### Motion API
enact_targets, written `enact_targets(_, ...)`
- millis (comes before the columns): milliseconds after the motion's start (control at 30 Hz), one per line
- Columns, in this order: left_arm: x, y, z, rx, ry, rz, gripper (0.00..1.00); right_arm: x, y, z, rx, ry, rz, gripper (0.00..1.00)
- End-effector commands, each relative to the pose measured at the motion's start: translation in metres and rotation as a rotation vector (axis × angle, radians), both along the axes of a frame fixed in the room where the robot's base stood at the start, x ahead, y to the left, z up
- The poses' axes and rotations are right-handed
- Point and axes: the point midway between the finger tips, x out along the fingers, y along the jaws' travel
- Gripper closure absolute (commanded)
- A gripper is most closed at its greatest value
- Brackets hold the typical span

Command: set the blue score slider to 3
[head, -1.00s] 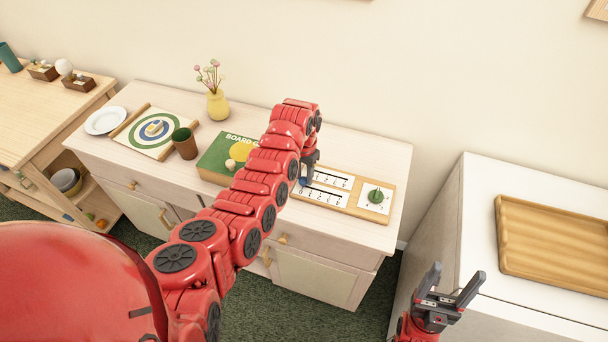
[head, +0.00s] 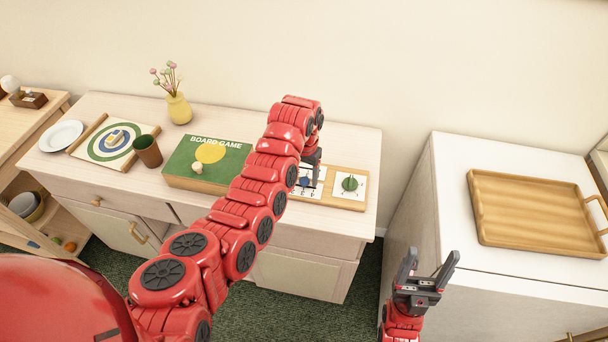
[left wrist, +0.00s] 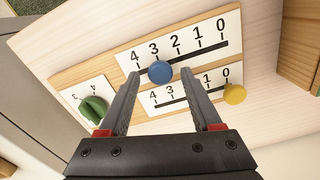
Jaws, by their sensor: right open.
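The score board (left wrist: 70,75) has two slider tracks marked 4 to 0. On the upper track, the blue score slider (left wrist: 160,72) sits just below the 3. It also shows in the head view (head: 304,181). The yellow slider (left wrist: 235,94) is at the 0 end of the lower track. My left gripper (left wrist: 162,74) is open around the blue slider, one finger on each side, with gaps showing. In the head view the left gripper (head: 310,178) reaches down over the board. My right gripper (head: 431,256) is open and empty, away from the board.
A green dial (head: 350,184) is at the board's right end. A board game box (head: 180,165) lies left of the board on the cabinet (head: 100,175). A wooden tray (head: 500,240) lies on the white unit at right.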

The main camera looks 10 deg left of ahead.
Motion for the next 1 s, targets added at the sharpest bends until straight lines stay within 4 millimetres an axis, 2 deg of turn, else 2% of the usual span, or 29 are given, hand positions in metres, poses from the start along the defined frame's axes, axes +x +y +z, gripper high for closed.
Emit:
enact_targets(300, 0.0, 0.0, 0.001, 0.001, -0.001, 0.0, 0.31, 0.0, 0.0, -0.001, 0.0, 0.0, 0.0, 0.31)
enact_targets(467, 0.002, 0.0, 0.014, 0.0, -0.007, 0.001, 0.31, 0.0, 0.0, -0.007, 0.0, 0.0, 0.0, 0.31)
enact_targets(533, 0.002, 0.0, 0.027, 0.0, -0.006, 0.001, 0.31, 0.0, 0.0, -0.013, 0.0, 0.0, 0.0, 0.31)
enact_targets(700, 0.002, 0.003, 0.076, 0.0, -0.002, 0.003, 0.31, 0.0, 0.0, -0.003, 0.0, 0.0, 0.0, 0.31)
enact_targets(1000, 0.002, 0.002, 0.135, 0.004, -0.005, -0.001, 0.31, 0.0, 0.0, -0.005, 0.0, 0.0, 0.0, 0.31)
